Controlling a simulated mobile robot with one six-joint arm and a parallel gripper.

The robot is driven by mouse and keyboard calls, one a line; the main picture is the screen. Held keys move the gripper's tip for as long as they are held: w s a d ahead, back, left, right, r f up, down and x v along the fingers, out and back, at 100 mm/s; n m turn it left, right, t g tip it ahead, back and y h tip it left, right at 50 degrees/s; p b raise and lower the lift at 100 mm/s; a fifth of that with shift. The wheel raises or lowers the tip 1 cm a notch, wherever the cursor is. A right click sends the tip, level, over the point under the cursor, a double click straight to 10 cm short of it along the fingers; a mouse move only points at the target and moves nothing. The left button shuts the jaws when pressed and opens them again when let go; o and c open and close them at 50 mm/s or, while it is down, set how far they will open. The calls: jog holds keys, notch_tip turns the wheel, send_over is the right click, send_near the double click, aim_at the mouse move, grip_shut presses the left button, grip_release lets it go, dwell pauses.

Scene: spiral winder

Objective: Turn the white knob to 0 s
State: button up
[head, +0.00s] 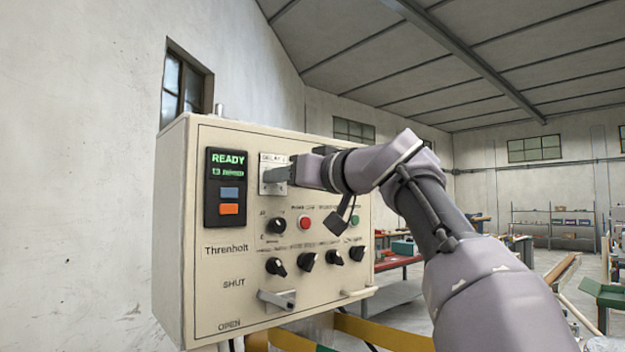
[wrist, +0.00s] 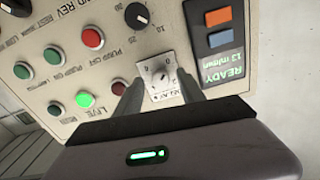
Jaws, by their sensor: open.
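The white knob (wrist: 161,77) sits on a small pale dial plate (wrist: 155,97) in the wrist view, which looks upside down. Its pointer direction is too small to read surely. My gripper (wrist: 162,78) is open, with one finger on each side of the knob; I cannot tell whether either finger touches it. In the head view my gripper (head: 288,174) is at the dial plate (head: 266,188) on the upper part of the panel, and its fingers hide the knob.
The cream control box (head: 222,290) carries a READY display (head: 226,165), a red button (head: 305,223), several black knobs such as one at upper left (head: 278,225), and a metal lever (head: 277,299) below. A green lit button (wrist: 85,100) shows in the wrist view.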

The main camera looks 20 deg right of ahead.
jog(key=b+v, duration=0.1)
jog(key=v, duration=1.5)
jog(key=shift+b, duration=0.35)
